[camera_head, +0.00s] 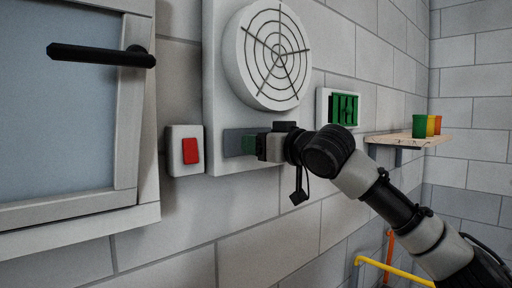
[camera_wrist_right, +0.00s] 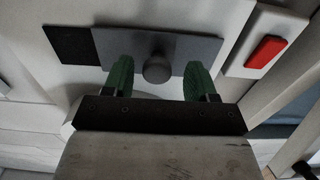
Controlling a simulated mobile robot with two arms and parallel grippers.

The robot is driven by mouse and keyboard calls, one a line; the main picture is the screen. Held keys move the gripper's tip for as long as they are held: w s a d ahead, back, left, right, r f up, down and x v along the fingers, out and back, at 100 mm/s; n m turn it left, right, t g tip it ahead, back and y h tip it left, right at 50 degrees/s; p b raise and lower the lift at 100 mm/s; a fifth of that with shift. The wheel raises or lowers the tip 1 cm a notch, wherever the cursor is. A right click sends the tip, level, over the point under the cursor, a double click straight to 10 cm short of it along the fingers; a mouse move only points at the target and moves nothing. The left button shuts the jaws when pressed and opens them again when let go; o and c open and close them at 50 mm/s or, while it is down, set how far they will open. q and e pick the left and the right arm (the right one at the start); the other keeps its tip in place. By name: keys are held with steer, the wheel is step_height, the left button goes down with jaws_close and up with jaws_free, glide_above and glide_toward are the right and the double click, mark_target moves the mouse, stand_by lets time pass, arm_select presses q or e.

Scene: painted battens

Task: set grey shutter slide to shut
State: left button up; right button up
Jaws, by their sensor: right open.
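The grey shutter slide (camera_head: 232,141) is a flat plate on the pale panel under the round vent. The right wrist view shows the slide (camera_wrist_right: 205,50) with a round grey knob (camera_wrist_right: 156,69) and a dark patch (camera_wrist_right: 70,45) beside its left end. My right gripper (camera_head: 250,146) is at the slide and hides its right part in the head view. In the right wrist view my right gripper (camera_wrist_right: 158,72) is open, with one green finger on each side of the knob and a gap to both. My left gripper is not in view.
A red switch (camera_head: 190,151) in a white box is left of the slide. The round vent (camera_head: 268,55) is above. A door or window with a black handle (camera_head: 100,55) is at left. A green grille (camera_head: 344,108) and a shelf (camera_head: 405,140) with coloured cups are at right.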

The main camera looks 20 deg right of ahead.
steer(key=b+v, duration=0.3)
steer(key=v, duration=0.6)
steer(key=shift+s, duration=0.2)
